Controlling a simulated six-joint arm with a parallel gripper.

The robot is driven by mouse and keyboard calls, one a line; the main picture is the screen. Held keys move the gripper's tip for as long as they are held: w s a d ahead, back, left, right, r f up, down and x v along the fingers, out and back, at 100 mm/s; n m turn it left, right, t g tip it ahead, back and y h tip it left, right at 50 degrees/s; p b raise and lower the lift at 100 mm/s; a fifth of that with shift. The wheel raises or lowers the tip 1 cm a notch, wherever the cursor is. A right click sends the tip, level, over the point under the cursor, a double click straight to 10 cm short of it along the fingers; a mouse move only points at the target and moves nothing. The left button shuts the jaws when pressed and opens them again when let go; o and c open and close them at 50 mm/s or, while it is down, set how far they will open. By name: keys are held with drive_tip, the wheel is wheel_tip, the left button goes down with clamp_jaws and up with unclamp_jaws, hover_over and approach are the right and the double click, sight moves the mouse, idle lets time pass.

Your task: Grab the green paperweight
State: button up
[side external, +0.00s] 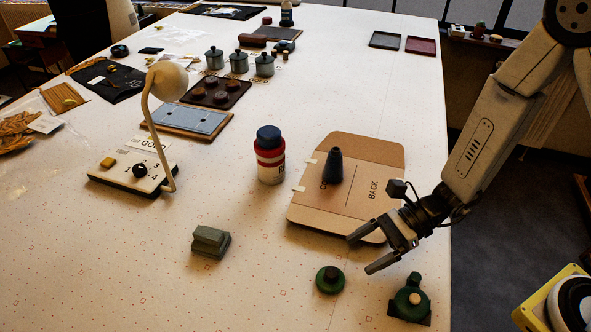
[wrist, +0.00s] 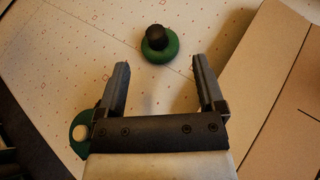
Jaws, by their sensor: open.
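A round green paperweight (side external: 330,283) with a black knob sits on the white table near its front edge. It also shows in the wrist view (wrist: 158,50), just beyond and between my fingertips. My gripper (side external: 359,255) is open and empty, above the table and apart from the paperweight; its two fingers show in the wrist view (wrist: 160,65). A second green piece with a pale knob (side external: 410,302) stands to the right of the paperweight. In the wrist view it is partly hidden beside the left finger (wrist: 82,133).
A cardboard piece (side external: 305,208) with a dark cone on it lies behind the gripper. A grey-green block (side external: 210,242) sits to the left, and a red, white and blue jar (side external: 270,155) and a lamp (side external: 168,85) stand farther back. The table between block and paperweight is clear.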

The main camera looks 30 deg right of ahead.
sight(331, 271)
drive_tip(key=shift+x, duration=1.25)
drive_tip(key=shift+f, duration=0.1)
drive_tip(key=shift+x, duration=2.6)
drive_tip(key=shift+s, duration=0.1)
drive_tip(key=shift+f, duration=0.1)
clamp_jaws()
